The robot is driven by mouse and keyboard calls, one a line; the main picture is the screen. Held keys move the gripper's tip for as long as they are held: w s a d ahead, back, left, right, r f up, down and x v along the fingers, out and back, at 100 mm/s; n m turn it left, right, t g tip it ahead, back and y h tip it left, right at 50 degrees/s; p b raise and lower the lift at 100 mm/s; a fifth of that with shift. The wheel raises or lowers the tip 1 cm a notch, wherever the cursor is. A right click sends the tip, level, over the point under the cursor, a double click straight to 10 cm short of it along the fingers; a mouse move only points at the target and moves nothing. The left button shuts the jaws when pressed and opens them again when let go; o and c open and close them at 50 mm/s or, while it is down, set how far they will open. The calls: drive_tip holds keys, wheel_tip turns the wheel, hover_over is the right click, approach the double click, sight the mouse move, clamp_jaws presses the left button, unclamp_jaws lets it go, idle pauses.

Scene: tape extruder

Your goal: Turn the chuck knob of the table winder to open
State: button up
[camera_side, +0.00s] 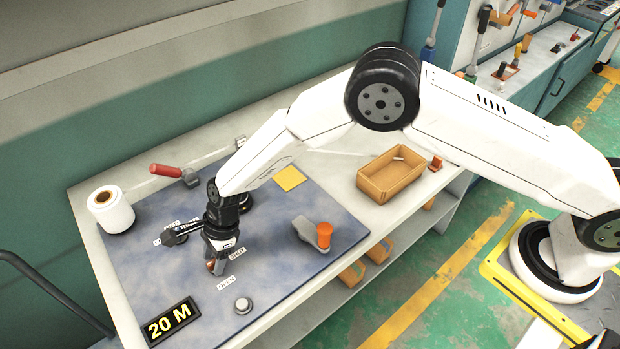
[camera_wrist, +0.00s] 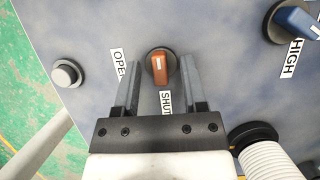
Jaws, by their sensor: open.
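The chuck knob (camera_wrist: 161,66) is an orange-brown handle on a dark round base. In the wrist view it lies between labels reading OPEN (camera_wrist: 119,64) and SHUT (camera_wrist: 166,101), and its white mark is on the handle. My gripper (camera_wrist: 162,75) is open, with one finger on each side of the knob and a visible gap to both. In the side view my gripper (camera_side: 213,262) points down over the panel (camera_side: 150,262), and only a bit of the knob (camera_side: 211,266) shows beside the fingers.
A grey button (camera_side: 243,305) and a 20 M display (camera_side: 171,321) are at the panel's front. A blue knob (camera_wrist: 298,20) labelled HIGH is nearby. An orange-topped lever (camera_side: 324,235), a red-handled lever (camera_side: 167,170), a white roll (camera_side: 111,211) and a tan bin (camera_side: 391,184) stand around.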

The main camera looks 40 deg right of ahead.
clamp_jaws()
